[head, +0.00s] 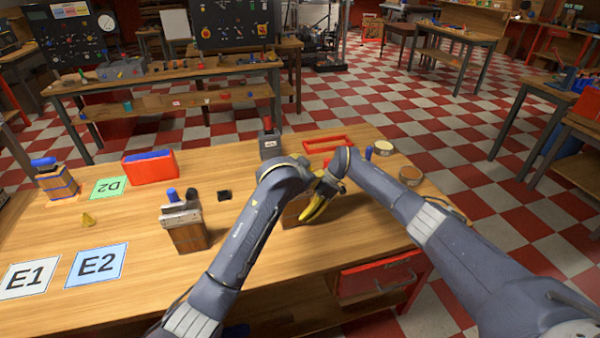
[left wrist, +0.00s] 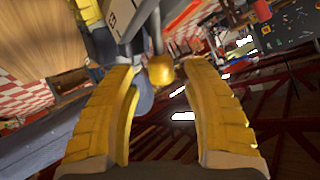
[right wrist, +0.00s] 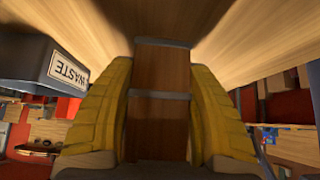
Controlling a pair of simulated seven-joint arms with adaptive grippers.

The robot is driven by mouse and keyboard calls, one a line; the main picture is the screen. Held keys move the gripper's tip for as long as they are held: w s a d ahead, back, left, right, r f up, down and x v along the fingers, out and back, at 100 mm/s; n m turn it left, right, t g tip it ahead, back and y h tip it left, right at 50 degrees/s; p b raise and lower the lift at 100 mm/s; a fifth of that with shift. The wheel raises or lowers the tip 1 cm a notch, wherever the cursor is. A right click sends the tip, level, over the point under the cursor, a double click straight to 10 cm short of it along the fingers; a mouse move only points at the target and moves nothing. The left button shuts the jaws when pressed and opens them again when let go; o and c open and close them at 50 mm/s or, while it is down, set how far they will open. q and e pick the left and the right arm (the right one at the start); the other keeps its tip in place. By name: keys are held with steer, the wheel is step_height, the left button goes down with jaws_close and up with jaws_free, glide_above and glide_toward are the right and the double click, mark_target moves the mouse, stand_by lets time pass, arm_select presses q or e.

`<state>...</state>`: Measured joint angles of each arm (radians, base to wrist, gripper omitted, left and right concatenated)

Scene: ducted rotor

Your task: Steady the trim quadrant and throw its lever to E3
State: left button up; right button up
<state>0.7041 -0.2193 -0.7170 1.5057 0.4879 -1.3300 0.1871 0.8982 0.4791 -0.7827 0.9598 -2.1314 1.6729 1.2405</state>
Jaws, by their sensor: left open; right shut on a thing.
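The trim quadrant's wooden body (head: 292,213) stands on the bench in the head view, largely hidden by my arms. My right gripper (head: 314,210) is shut on this body; the brown block (right wrist: 160,125) fills the space between its yellow fingers in the right wrist view. My left gripper (head: 322,184) is higher and open. In the left wrist view, the lever's yellow knob (left wrist: 160,72) on its grey rod shows in the gap between the open fingers, with space visible on both sides. The quadrant's scale and an E3 mark cannot be made out.
Cards E1 (head: 29,277), E2 (head: 97,265) and D2 (head: 108,188) lie at left. Another wooden device (head: 188,238) with a blue knob stands left of my left arm. A grey waste bin (head: 270,146) and a red frame (head: 328,143) are behind.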

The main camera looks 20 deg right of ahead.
arm_select(q)
steer(key=v, duration=1)
arm_select(e)
steer(key=shift+d, duration=0.1)
arm_select(q)
steer(key=shift+a, duration=0.15)
stand_by(0.3)
arm_select(e)
steer(key=o, duration=1.6)
